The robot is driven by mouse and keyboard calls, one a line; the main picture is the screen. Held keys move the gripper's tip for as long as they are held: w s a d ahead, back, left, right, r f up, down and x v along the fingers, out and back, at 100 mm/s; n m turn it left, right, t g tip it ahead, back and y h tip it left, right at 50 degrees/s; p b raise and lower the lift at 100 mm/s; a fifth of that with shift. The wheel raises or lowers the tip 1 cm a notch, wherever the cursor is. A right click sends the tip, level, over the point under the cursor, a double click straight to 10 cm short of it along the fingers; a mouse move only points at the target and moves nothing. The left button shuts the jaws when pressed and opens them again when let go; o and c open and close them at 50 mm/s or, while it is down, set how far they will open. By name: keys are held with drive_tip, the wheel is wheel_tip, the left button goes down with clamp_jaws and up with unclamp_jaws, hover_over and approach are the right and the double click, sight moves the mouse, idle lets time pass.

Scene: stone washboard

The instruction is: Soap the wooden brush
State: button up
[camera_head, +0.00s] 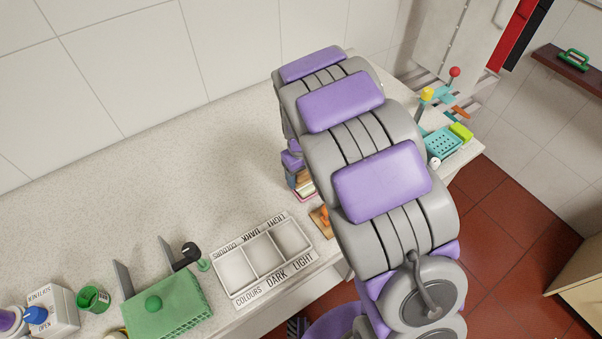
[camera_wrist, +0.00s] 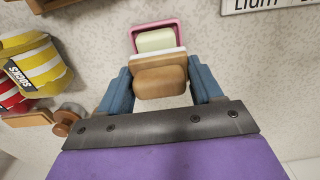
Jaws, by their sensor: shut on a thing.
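My gripper (camera_wrist: 160,76) has its blue fingers on both sides of the wooden brush (camera_wrist: 160,84) and is shut on it. The brush has a brown block handle and a paler body with a whitish edge. A pale soap bar (camera_wrist: 156,40) lies in a pink dish (camera_wrist: 174,27) just beyond the brush. I cannot tell whether brush and soap touch. In the head view my gripper (camera_head: 292,160) is low over the counter, partly hidden by my arm. The brush (camera_head: 304,179) shows just above the pink dish (camera_head: 305,198).
A white sorting tray (camera_head: 262,259) and a green crate (camera_head: 170,305) stand on the counter (camera_head: 190,170) at the front left. A turquoise basket (camera_head: 442,143) is at right. The counter behind the tray is clear.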

drive_tip(key=shift+r+p, duration=1.3)
drive_tip(key=shift+r, duration=2.2)
